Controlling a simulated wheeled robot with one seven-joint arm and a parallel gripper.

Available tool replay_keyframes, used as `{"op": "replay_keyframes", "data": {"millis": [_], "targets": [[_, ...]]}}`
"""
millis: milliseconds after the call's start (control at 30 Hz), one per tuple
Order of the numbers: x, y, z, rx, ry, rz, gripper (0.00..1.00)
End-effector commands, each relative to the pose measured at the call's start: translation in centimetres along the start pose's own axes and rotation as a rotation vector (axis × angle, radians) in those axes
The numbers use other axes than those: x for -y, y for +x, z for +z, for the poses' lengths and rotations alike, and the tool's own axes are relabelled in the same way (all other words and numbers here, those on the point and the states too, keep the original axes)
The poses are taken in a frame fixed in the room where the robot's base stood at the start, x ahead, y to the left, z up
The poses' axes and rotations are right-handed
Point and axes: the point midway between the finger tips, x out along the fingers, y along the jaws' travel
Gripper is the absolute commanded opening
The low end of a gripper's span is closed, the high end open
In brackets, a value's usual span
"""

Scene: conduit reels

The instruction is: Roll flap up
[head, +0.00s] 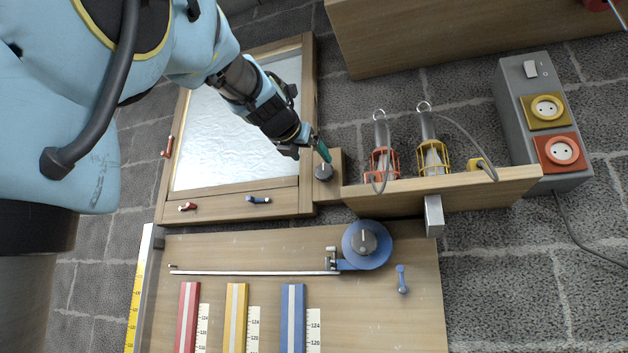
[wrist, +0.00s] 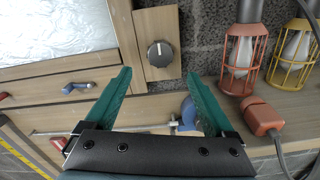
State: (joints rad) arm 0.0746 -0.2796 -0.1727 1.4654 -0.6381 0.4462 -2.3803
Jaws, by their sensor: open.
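A wooden frame (head: 307,100) on the wall holds a crinkled silver sheet (head: 225,140); which part is the flap I cannot tell for certain. A wooden strip along its lower edge carries a red lever (head: 187,207) and a blue lever (head: 258,199). A dark round knob (head: 324,172) with a pale pointer line sits on a small wooden plate right of the frame; it also shows in the wrist view (wrist: 160,55). My gripper (wrist: 159,76) is open and empty, its green fingers spread below the knob in that view, apparently not touching it.
A wooden shelf (head: 480,190) holds a red caged lamp (head: 382,163) and a yellow caged lamp (head: 433,157). A grey socket box (head: 520,85) stands right. Below, a board (head: 410,325) carries a blue reel (head: 367,258), a thin rod (head: 250,272) and coloured strips.

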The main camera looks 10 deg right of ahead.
Motion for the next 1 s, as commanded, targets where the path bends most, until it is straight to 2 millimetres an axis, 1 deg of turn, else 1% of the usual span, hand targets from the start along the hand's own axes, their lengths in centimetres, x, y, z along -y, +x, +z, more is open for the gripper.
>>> {"op": "replay_keyframes", "data": {"millis": [33, 300, 400, 500, 667, 900, 933, 1000], "targets": [[-0.1, 1.0, 0.2, -0.002, -0.001, -0.001, 0.89], [-0.1, 6.0, 0.2, -0.004, 0.000, -0.002, 0.89], [-0.1, 7.5, 0.2, -0.003, 0.002, 0.000, 0.89], [-0.1, 8.5, 0.1, -0.002, 0.003, 0.000, 0.89], [-0.1, 9.3, -0.1, -0.002, 0.003, 0.000, 0.89], [0.0, 9.3, -0.1, -0.002, 0.003, 0.001, 0.89], [0.0, 9.3, -0.1, -0.002, 0.003, 0.001, 0.87], [0.0, 9.3, -0.1, -0.002, 0.003, 0.001, 0.80]]}}
